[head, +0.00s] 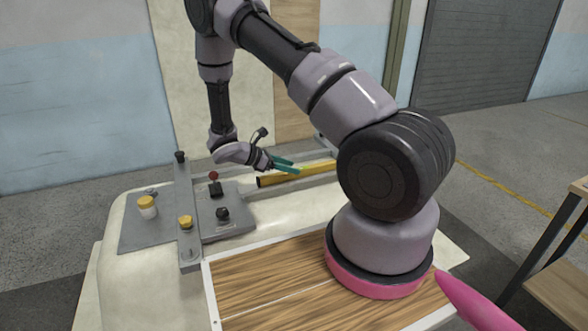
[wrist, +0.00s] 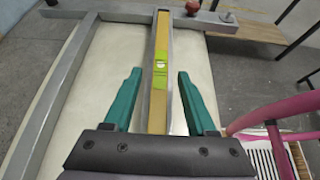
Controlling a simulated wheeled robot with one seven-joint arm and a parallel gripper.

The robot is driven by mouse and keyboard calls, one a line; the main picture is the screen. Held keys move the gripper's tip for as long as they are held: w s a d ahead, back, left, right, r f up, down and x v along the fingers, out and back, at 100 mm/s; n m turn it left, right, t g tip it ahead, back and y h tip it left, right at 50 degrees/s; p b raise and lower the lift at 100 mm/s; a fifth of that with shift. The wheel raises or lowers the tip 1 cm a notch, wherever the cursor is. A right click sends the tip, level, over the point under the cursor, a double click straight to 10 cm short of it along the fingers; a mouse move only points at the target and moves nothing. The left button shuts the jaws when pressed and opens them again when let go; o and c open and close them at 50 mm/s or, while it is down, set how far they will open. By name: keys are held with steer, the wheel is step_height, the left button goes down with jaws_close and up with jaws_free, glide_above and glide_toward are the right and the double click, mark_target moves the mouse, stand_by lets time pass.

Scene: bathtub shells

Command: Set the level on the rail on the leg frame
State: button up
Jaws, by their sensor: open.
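The level is a long yellow bar (head: 312,170) with a dark end, lying behind the wooden board in the head view. In the wrist view the level (wrist: 160,98) runs lengthwise up the middle, with bright green vial areas. Grey metal, seemingly a rail of the leg frame, shows along its edges; I cannot tell exactly how it is seated. Grey bars of the leg frame (wrist: 62,85) run along the left and across the top. My gripper (head: 298,166) has teal fingers, open on either side of the level, not touching it in the wrist view (wrist: 160,75).
A grey plate (head: 150,232) holds a yellow-lidded jar (head: 147,206), a yellow knob (head: 185,222) and dark knobs. A grey bar (head: 184,200) crosses it. A wood board (head: 270,280) lies in front. A wooden-topped table (head: 565,285) stands at right.

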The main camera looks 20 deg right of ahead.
steer(key=v, duration=0.9)
steer(key=shift+a+r, duration=0.15)
steer(key=shift+a, duration=0.15)
steer(key=s+d+r+m+y, duration=0.2)
steer(key=s+r+m+y, duration=0.25)
steer(key=r, duration=0.55)
steer(key=s+d+r+m+y, duration=0.1)
steer(key=s+r+m+y, duration=0.2)
steer(key=r+m, duration=0.55)
steer(key=s+r+m+t+y, duration=0.6)
steer(key=s+r+m, duration=0.3)
steer(key=s+r, duration=0.6)
step_height(320, 180, up, 4)
steer(key=shift+a+f+t+y, duration=0.15)
steer(key=shift+a+t+y, duration=0.25)
steer(key=shift+t, duration=0.2)
steer(key=shift+s, duration=0.1)
